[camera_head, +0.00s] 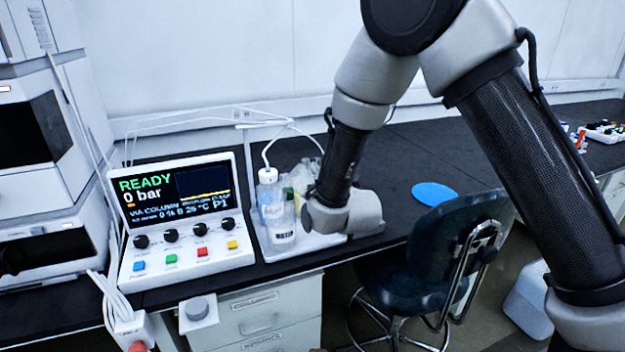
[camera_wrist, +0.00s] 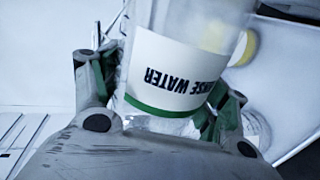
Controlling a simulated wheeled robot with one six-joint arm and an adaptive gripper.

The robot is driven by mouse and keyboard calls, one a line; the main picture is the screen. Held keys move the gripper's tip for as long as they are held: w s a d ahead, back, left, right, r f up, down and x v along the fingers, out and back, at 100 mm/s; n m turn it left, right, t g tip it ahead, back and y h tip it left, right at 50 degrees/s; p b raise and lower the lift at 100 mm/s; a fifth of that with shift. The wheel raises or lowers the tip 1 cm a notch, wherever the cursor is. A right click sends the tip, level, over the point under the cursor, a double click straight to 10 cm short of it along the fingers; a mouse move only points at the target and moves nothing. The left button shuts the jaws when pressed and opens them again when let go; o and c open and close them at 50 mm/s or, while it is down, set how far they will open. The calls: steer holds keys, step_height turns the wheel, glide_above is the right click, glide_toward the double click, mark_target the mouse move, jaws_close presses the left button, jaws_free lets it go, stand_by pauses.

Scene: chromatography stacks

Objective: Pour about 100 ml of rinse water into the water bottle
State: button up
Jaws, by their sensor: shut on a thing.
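My gripper (camera_wrist: 160,98) is shut on the rinse water bottle (camera_wrist: 178,72), its two green-padded fingers on either side. Its white label with a green band reads RINSE WATER, upside down in the wrist view. In the head view my wrist hides most of the gripper, and I cannot clearly make out the held bottle. A clear bottle (camera_head: 282,228) with a white label, which seems to read WATER, stands at the tray's front, just left of my wrist. Behind it is a white-capped bottle (camera_head: 267,176) with tubing. I cannot tell whether water is flowing.
The bottles stand in a pale tray (camera_head: 272,256) beside the control panel (camera_head: 182,215), which reads READY, 0 bar. Instrument stacks (camera_head: 40,190) rise at left. A blue disc (camera_head: 434,194) lies on the dark bench. A chair (camera_head: 440,255) stands in front. Thin tubes cross above the tray.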

steer(key=shift+f+m, duration=0.75)
steer(key=shift+m, duration=0.25)
steer(key=r+m+y, duration=0.1)
steer(key=m, duration=0.2)
steer(key=shift+a+r, duration=0.1)
steer(key=shift+r, duration=0.1)
